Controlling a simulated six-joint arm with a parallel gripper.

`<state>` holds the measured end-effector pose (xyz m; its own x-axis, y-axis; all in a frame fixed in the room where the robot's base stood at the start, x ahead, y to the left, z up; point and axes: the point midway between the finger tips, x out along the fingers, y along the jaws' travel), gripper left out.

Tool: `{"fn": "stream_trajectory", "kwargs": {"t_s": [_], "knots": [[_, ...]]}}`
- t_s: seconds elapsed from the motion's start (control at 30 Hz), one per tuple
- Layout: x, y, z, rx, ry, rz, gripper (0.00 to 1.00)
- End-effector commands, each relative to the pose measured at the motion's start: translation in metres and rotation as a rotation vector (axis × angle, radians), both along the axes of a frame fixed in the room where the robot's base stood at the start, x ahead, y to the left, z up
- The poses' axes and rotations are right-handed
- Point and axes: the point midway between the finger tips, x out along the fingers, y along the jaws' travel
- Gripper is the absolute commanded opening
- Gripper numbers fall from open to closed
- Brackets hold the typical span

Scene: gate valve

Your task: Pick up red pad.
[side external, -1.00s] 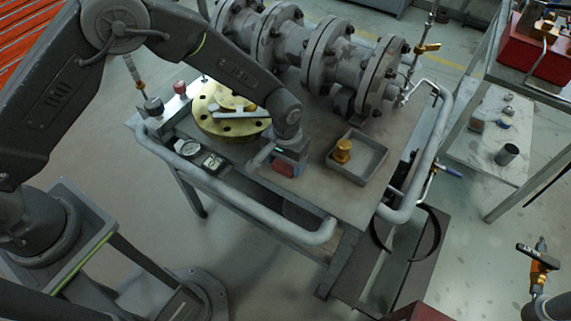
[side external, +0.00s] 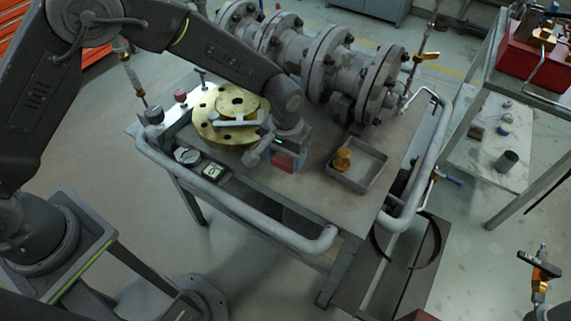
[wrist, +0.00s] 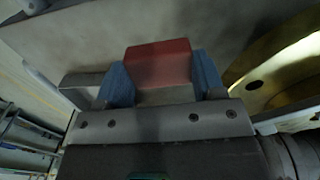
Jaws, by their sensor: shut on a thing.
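The red pad (wrist: 158,64) is a small block held between the two blue fingers of my gripper (wrist: 160,82) in the wrist view. My gripper is shut on it, with a finger against each side. In the side view the red pad (side external: 283,161) shows at the lower end of my gripper (side external: 284,160), above the grey bench top. Whether the pad touches the bench top cannot be told for sure.
A brass flange (side external: 215,128) with a grey tool on it lies left of my gripper. A grey tray (side external: 367,174) holding a brass part (side external: 343,159) sits to the right. The flanged pipe valve (side external: 316,60) stands behind. A rail (side external: 245,207) runs along the bench's front.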

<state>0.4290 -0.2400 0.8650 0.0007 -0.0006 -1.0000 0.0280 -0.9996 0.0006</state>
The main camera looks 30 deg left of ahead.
Motion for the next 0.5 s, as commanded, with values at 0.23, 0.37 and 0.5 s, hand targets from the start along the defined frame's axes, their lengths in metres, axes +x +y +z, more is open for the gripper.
{"fn": "stream_trajectory", "kwargs": {"t_s": [0.23,0.37,0.5], "knots": [[0.001,0.000,0.059,-0.002,-0.005,0.000,0.40],[0.001,0.000,0.087,-0.001,-0.003,0.000,0.40],[0.000,0.000,0.110,-0.001,-0.003,0.000,0.40]]}}
